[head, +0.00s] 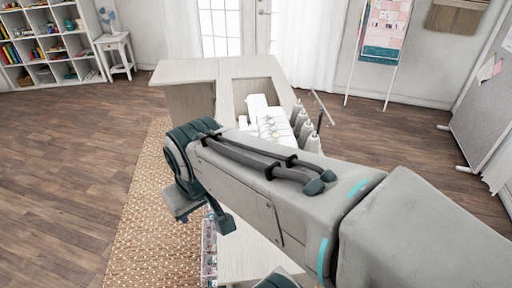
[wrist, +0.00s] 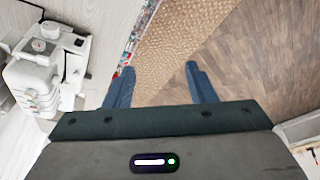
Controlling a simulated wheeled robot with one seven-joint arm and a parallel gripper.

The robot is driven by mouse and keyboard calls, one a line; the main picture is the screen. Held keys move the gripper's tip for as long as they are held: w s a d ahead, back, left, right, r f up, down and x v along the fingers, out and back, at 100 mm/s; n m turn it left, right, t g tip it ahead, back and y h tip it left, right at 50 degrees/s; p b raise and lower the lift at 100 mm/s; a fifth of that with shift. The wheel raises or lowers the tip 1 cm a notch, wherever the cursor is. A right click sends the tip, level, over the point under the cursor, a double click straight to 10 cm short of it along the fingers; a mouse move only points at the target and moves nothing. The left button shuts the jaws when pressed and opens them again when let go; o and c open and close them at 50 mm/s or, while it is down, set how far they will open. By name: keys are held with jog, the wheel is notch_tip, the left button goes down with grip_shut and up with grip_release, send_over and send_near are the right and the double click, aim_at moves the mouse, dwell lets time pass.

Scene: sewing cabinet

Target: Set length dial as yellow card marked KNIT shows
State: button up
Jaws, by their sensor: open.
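A white sewing machine (head: 268,122) stands on the pale cabinet in the head view, its near part hidden behind my arm. In the wrist view the white machine (wrist: 28,80) is at the left edge, cut off by the frame. A round dial (wrist: 50,30) and another round part (wrist: 38,45) show on its top; their marks are too small to read. My gripper (wrist: 158,70) is open and empty, its two blue fingers apart, to the right of the machine and not touching it. I make out no yellow card marked KNIT in either view.
The pale cabinet top (head: 185,70) extends behind the machine. Several grey-white thread cones (head: 302,122) stand close on its right, near a thin dark bar. A woven rug (head: 140,200) and open wood floor (head: 70,160) lie to the left. A pinboard (head: 485,95) stands at right.

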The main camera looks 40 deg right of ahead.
jog(key=w+d+f+n+g+h+b, duration=0.2)
jog(key=w+d+f+n+g+h, duration=0.3)
jog(key=w, duration=0.4)
jog(key=w+d+f+n+g+h+b, duration=0.25)
jog(key=w+d+f+g+h, duration=0.2)
jog(key=w+d+f, duration=0.35)
jog(key=w+d+f+n+g+h+b, duration=0.2)
jog(key=w+d+f+n+g+h, duration=0.3)
jog(key=w, duration=0.5)
jog(key=shift+t+h, duration=0.25)
jog(key=shift+t, duration=0.4)
jog(key=p+x, duration=0.3)
jog(key=x, duration=1)
jog(key=shift+w+d+f, duration=0.1)
jog(key=shift+d, duration=0.2)
jog(key=shift+m, duration=0.25)
jog(key=c, duration=1)
